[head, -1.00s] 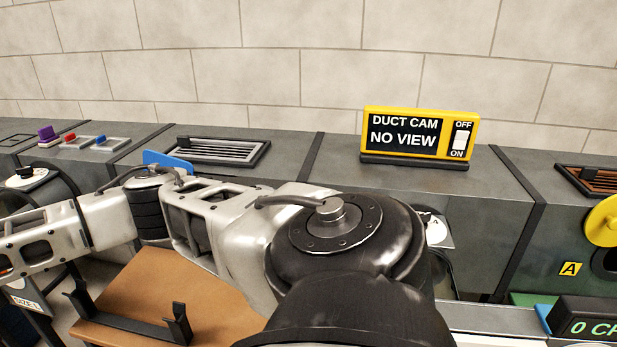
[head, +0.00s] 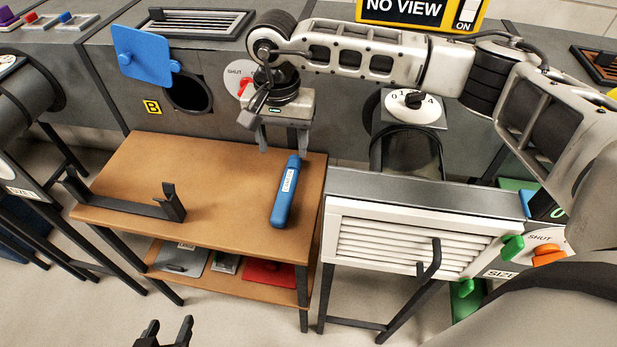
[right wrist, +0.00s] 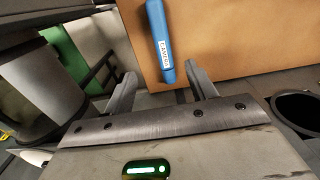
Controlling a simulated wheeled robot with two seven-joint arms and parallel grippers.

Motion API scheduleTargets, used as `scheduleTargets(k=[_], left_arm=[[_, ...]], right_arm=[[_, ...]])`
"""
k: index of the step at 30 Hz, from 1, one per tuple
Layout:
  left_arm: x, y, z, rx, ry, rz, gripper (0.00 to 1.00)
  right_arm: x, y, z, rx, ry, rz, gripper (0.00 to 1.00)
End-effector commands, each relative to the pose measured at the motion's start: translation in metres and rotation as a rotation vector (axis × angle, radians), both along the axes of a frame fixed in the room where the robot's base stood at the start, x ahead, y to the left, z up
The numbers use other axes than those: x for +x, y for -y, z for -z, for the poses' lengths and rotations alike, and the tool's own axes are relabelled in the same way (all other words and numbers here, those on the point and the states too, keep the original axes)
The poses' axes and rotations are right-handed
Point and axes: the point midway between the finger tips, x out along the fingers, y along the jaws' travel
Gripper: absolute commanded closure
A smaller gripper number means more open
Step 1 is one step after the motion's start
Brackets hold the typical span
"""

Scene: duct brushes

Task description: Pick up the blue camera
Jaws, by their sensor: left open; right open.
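The blue camera (head: 285,200) is a slim blue stick with a white label, lying near the right edge of the brown table (head: 225,180). My right gripper (head: 283,151) is open and empty, just above the camera's far end in the head view. In the right wrist view the camera (right wrist: 160,38) lies ahead of the open fingers (right wrist: 161,74), its near end close to the right finger. I cannot tell whether they touch. My left gripper (head: 168,325) is open and empty at the bottom edge of the head view, well away from the camera.
A black cradle (head: 125,203) stands on the table's left part. A round duct opening (head: 187,94) with a blue flap (head: 143,55) is behind. A white louvred box (head: 410,240) stands right of the table. The table's middle is clear.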

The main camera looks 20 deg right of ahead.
Motion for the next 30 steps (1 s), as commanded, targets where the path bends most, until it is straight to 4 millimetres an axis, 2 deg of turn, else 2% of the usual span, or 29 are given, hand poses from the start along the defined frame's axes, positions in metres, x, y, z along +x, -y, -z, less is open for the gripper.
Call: scheduleTargets(k=[6, 10, 13, 20, 27, 30], left_arm=[[-0.001, -0.001, -0.003, 0.008, -0.005, 0.0, 0.54], [-0.001, -0.001, -0.004, 0.011, -0.006, 0.001, 0.54], [-0.001, -0.001, -0.004, 0.013, -0.007, 0.001, 0.54], [0.0, -0.002, -0.007, 0.016, -0.005, 0.001, 0.54], [-0.001, -0.003, -0.007, 0.021, -0.011, 0.0, 0.54], [-0.001, -0.003, -0.007, 0.023, -0.011, 0.0, 0.54]], right_arm=[[-0.002, 0.002, 0.048, -0.001, -0.006, 0.005, 0.44], [-0.002, 0.003, 0.073, -0.001, -0.004, 0.007, 0.44], [-0.002, 0.003, 0.085, 0.0, -0.002, 0.007, 0.44], [-0.002, 0.0, 0.101, -0.001, -0.003, 0.006, 0.44], [-0.003, -0.004, 0.136, -0.001, -0.003, 0.007, 0.44], [-0.002, -0.004, 0.143, -0.001, -0.001, 0.007, 0.44]])
